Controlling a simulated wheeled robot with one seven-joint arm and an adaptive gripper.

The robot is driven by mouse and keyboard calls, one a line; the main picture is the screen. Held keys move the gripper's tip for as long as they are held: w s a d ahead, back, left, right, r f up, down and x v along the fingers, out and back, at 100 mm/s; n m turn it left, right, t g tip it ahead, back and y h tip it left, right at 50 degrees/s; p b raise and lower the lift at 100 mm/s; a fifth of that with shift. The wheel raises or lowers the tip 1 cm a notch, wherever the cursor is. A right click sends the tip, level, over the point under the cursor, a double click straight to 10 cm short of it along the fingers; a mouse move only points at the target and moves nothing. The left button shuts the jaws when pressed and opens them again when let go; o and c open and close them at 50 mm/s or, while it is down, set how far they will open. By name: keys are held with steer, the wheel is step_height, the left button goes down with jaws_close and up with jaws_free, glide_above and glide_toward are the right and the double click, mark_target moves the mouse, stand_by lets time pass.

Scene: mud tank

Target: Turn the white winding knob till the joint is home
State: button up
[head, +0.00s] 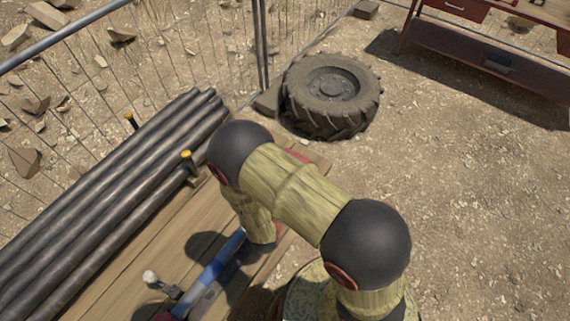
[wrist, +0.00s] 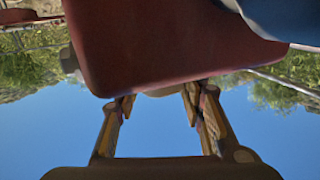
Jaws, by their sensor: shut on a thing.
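In the wrist view my gripper (wrist: 157,103) has its two fingertips on either side of a pale rounded thing, the white winding knob (wrist: 160,92). Only a sliver of the knob shows below a large dark red block (wrist: 170,45), which hides the rest. A blue rounded part (wrist: 270,18) is at the upper right. In the head view a blue tube (head: 222,262) lies over the wooden bench, with dark and red parts at its lower end. My arm hides my fingertips there. I cannot tell how far the joint is from home.
Dark pipes (head: 110,190) lie along the bench (head: 130,275) at left, beside yellow-topped posts (head: 187,157). A small white-topped piece (head: 150,277) stands near the blue tube. A tyre (head: 332,95) and a red workbench (head: 490,60) stand beyond. Open gravel is at right.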

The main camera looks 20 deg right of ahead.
stand_by(0.3)
steer(key=o, duration=1.1)
steer(key=shift+o, duration=0.2)
steer(key=v, duration=1.2)
steer(key=shift+f, duration=0.1)
